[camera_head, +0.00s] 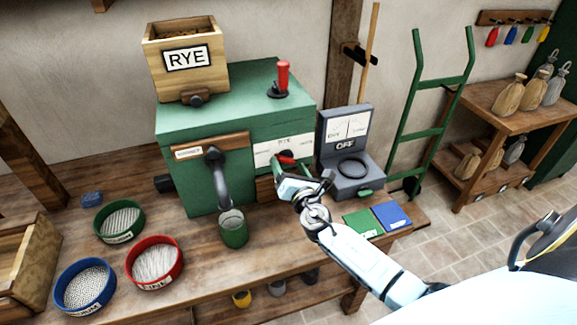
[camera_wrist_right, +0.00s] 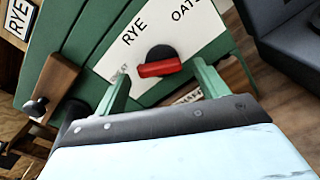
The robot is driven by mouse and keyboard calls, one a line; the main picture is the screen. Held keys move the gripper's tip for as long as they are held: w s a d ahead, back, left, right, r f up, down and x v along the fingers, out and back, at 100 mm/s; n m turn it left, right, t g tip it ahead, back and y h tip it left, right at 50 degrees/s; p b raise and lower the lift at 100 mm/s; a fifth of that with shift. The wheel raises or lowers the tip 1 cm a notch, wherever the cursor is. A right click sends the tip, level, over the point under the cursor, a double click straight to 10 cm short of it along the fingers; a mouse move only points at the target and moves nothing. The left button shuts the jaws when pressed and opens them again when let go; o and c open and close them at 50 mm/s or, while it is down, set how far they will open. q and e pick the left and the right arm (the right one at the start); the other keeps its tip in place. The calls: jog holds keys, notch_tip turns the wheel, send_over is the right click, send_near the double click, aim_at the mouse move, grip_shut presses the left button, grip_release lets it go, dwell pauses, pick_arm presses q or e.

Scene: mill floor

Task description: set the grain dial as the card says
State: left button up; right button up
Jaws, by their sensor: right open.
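The grain dial (camera_head: 286,157) is a black round knob with a red bar on a white plate (camera_head: 265,154) on the green mill's front. In the right wrist view the dial (camera_wrist_right: 158,62) lies between my finger ends, its red bar nearly level in the picture; which end points is unclear. RYE and OATS read above it, and a partly hidden label is at lower left. My right gripper (camera_head: 300,180) is open just before the dial; its fingers (camera_wrist_right: 162,85) stand on either side, contact unclear. A RYE card (camera_head: 187,57) is on the wooden hopper (camera_head: 190,82). My left gripper is not in view.
A grey box (camera_head: 347,170) marked OFF stands right of the mill. A red-handled lever (camera_head: 283,76) is on top. Blue (camera_head: 85,286), red (camera_head: 154,262) and green (camera_head: 119,220) sieves lie on the bench left.

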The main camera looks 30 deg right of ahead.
jog(key=shift+w+d, duration=0.1)
jog(key=shift+w, duration=0.35)
jog(key=c, duration=1)
